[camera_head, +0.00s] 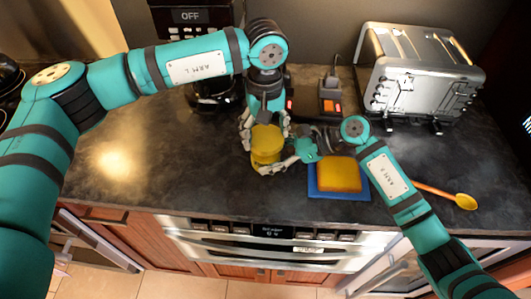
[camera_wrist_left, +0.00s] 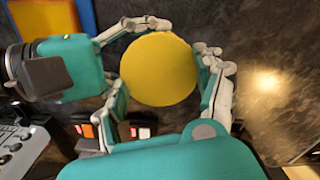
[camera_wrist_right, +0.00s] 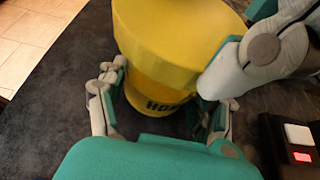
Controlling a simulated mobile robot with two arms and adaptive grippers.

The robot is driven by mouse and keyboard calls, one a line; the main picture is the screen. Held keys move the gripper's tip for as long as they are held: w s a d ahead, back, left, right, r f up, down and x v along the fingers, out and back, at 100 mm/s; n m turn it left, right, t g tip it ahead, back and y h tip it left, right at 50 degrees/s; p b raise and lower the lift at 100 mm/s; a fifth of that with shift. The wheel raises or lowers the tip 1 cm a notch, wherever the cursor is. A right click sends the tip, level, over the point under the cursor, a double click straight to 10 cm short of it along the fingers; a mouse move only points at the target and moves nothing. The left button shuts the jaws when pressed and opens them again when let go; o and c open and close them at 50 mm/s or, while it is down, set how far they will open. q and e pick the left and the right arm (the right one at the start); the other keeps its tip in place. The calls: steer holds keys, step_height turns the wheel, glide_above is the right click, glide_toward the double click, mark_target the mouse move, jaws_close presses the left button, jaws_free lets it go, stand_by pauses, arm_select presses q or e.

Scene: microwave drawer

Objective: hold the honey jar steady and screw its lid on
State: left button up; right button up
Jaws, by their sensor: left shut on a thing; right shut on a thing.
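The yellow honey jar (camera_head: 266,156) stands on the dark counter; part of its lettering shows in the right wrist view (camera_wrist_right: 165,104). Its yellow lid (camera_head: 267,133) is on top of the jar, and its round top fills the middle of the left wrist view (camera_wrist_left: 158,68). I cannot tell how tight the lid sits. My left gripper (camera_head: 265,128) comes down from above, with its fingers closed around the lid. My right gripper (camera_head: 279,156) comes from the right, lower down, with its fingers around the jar body. The fingers hide parts of the jar's sides.
A yellow-orange block (camera_head: 338,175) lies on a blue board (camera_head: 338,195) right of the jar. A wooden spoon (camera_head: 464,201) lies further right. A silver toaster (camera_head: 415,70) and a dark device with red lights (camera_head: 330,95) stand behind. The counter's left is clear.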

arm_select(q)
steer(key=m, duration=0.4)
steer(key=shift+m, duration=0.3)
steer(key=m, duration=1.1)
steer(key=o, duration=1.2)
